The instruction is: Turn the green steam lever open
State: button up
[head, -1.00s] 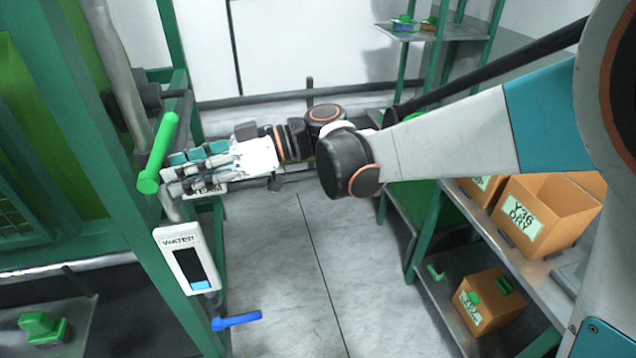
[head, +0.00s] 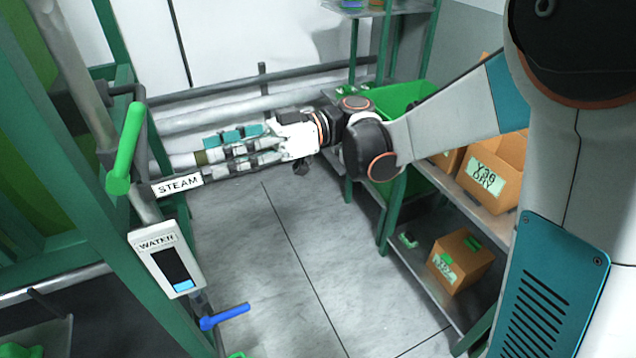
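The green steam lever (head: 125,148) is at the left, on the pipework of the green machine. It stands nearly upright, leaning a little to the right at its top. A white STEAM label (head: 178,184) sits just right of its lower end. My gripper (head: 205,162) is to the right of the lever, with its fingers stretched out towards the left. The fingers look straight and spread, with nothing visible between them. A gap shows between the fingertips and the lever, so they do not appear to touch it.
A WATER gauge (head: 168,264) hangs below the lever, with a blue lever (head: 225,316) under it. Pipes (head: 240,98) run along the back wall. At the right, a green-framed shelf (head: 425,285) holds cardboard boxes (head: 460,262). The floor (head: 285,270) between is clear.

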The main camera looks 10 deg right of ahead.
jog(key=s+d+f+m+t+h+p, duration=0.1)
jog(key=s+d+f+m+t+h, duration=0.1)
jog(key=d+m+t+h, duration=0.2)
jog(key=s+d+f+m+t+h+p, duration=0.2)
jog(key=d+m+h, duration=0.4)
jog(key=d+m, duration=0.3)
jog(key=shift+s+d+f+m+t, duration=0.45)
jog(key=shift+s+d+t, duration=0.35)
jog(key=shift+t, duration=0.6)
